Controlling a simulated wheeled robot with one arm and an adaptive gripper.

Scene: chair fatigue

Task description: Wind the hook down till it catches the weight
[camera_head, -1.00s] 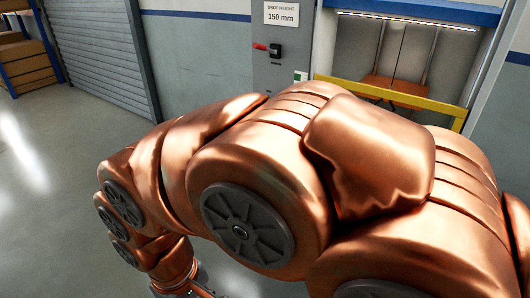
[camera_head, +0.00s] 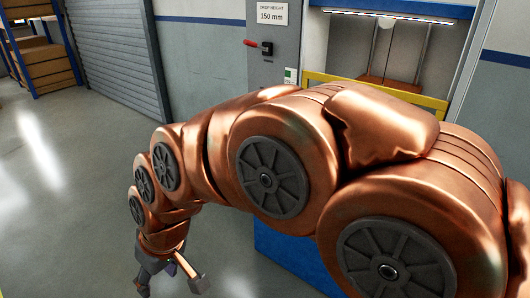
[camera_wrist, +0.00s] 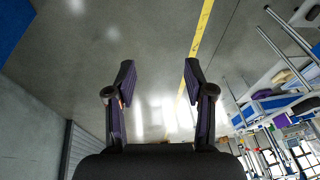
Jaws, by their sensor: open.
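My gripper (camera_head: 172,280) hangs at the lower left of the head view, below my copper arm, over the floor. In the wrist view my gripper (camera_wrist: 158,85) has its two dark fingers apart, with nothing between them. A rig bay (camera_head: 390,45) stands at the upper right, with a brown panel (camera_head: 392,84) low inside it and thin upright lines above. A small lever with a red handle (camera_head: 252,43) sits on the grey cabinet (camera_head: 262,75) left of the bay. I cannot make out the hook or the weight. My arm hides the lower part of the rig.
A yellow bar (camera_head: 318,77) crosses the front of the bay. A sign (camera_head: 272,14) on the cabinet reads "DROP HEIGHT 150 mm". A blue base (camera_head: 283,255) shows under my arm. A shutter (camera_head: 110,50) and shelves (camera_head: 45,65) stand at the left. The floor (camera_head: 70,210) there is clear.

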